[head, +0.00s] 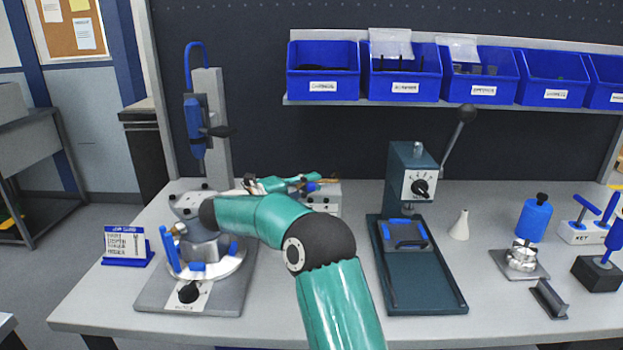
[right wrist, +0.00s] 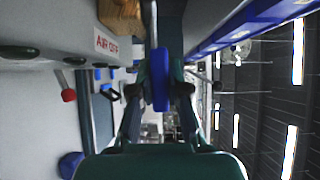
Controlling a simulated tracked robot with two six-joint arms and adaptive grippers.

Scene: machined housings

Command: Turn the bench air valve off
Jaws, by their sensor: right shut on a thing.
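The air valve's blue lever (right wrist: 160,80) stands between the two fingers of my right gripper (right wrist: 158,95) in the right wrist view, and the gripper is shut on it. A sign reading AIR OFF (right wrist: 107,43) and a brass-coloured part (right wrist: 120,14) lie just beside the lever. In the head view my right gripper (head: 308,183) is at the back of the bench, over a pale box (head: 324,199). A small blue bit of the lever (head: 312,187) shows there. My right forearm hides part of this area. My left gripper is out of view.
A press-like fixture (head: 198,271) with blue handles stands left of my right arm. A green lever press (head: 425,275) stands to its right. Blue bins (head: 322,83) line the shelf above. A white cone (head: 459,226) and several small tools stand at the right of the bench.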

